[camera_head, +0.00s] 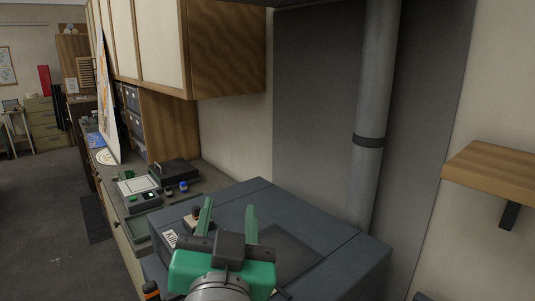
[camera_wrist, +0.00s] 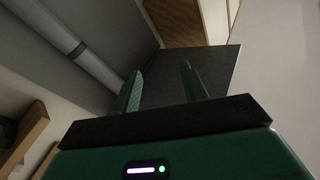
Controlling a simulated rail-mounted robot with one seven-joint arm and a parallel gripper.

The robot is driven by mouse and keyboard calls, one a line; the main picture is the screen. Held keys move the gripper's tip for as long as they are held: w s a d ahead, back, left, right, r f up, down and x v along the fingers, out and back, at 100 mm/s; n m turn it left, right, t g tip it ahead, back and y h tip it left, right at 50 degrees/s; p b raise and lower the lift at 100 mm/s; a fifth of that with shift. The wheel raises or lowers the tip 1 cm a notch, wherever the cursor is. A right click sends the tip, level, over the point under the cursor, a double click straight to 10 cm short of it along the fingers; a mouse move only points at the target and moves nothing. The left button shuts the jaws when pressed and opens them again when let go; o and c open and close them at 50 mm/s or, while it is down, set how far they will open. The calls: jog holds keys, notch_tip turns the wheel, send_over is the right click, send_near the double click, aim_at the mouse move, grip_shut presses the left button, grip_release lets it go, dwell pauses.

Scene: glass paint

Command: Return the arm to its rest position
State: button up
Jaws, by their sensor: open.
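My gripper (camera_head: 230,214) is green with a dark crossbar, and it shows at the bottom centre of the head view. Its two fingers stand apart with nothing between them. In the wrist view the gripper (camera_wrist: 162,82) also shows spread, empty fingers, pointing toward the wall and the wooden cabinet. In the head view it is in front of and over the dark blue-grey kiln box (camera_head: 345,255). Part of the kiln's top and its label are hidden behind the gripper.
A grey vertical pipe (camera_head: 372,120) rises behind the kiln. A wooden shelf (camera_head: 492,172) juts out at the right. Wall cabinets (camera_head: 228,50) hang above the counter. A scale-like device (camera_head: 138,188) and small jars (camera_head: 183,187) stand on the counter. Open floor (camera_head: 45,215) lies left.

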jog(key=s+d+r+n+t, duration=0.1)
jog(key=s+d+r+t, duration=0.15)
jog(key=s, duration=0.55)
jog(key=s+d+r+n+t, duration=0.1)
jog(key=s+d+r+t, duration=0.2)
jog(key=s, duration=0.5)
notch_tip(320, 180, up, 28)
jog(key=p, duration=2.5)
jog(key=shift+w+a+f+g+p, duration=0.25)
jog(key=shift+w+a+g+p, duration=0.1)
jog(key=shift+f, duration=0.1)
